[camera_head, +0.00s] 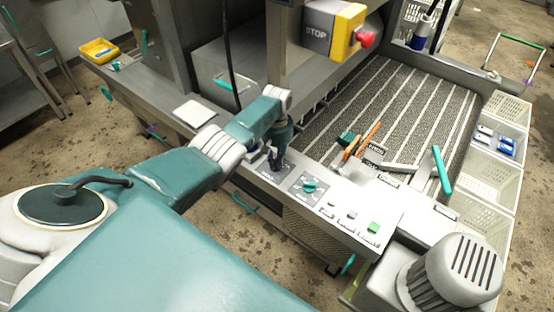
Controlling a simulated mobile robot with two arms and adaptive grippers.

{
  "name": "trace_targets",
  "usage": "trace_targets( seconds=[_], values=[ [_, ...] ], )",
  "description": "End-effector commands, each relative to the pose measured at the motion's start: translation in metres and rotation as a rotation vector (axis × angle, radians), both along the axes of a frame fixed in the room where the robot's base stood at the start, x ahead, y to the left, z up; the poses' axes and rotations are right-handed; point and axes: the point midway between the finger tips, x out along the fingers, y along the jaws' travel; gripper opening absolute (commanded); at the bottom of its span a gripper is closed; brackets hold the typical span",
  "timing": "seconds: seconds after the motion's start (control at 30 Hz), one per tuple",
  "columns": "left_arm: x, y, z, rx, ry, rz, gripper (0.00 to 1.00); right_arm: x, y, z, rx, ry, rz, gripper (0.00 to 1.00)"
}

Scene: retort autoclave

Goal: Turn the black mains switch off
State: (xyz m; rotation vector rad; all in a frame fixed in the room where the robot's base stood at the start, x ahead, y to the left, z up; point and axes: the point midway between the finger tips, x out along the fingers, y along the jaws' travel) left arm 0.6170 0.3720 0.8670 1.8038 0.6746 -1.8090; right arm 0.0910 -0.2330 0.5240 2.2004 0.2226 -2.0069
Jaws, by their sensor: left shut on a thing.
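My left arm reaches in from the left, and my left gripper (278,160) points down at the control panel (335,222). The gripper is shut on the black mains switch, at a small label plate on the panel's left part. The fingers hide most of the switch, and I cannot tell which way its handle is turned. A teal rotary knob (309,187) sits on its own plate just right of the gripper, apart from it. My right gripper is not in view.
A green button (373,228) is farther right on the panel. A red stop button (366,39) on a yellow box hangs above. A ribbed grey housing (455,272) stands at the lower right.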

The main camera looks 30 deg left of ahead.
Motion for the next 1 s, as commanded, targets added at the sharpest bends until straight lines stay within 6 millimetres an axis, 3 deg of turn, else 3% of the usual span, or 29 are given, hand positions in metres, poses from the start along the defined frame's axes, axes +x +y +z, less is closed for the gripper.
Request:
trace_targets(
  seconds=[0.4, 0.43, 0.53, 0.83, 1.0],
  values=[
    [0.003, 0.001, 0.003, 0.001, -0.009, 0.010, 0.00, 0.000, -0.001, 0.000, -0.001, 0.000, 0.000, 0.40],
    [0.003, 0.001, 0.003, 0.001, -0.009, 0.010, 0.20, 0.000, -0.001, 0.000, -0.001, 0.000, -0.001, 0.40],
    [0.003, 0.001, 0.003, 0.002, -0.008, 0.010, 0.38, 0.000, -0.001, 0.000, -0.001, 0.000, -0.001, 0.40],
    [0.002, 0.001, 0.002, 0.000, -0.004, 0.008, 0.38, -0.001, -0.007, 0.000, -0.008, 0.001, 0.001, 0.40],
    [0.002, 0.001, 0.012, 0.001, -0.006, 0.008, 0.38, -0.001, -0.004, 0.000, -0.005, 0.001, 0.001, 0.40]
  ],
)
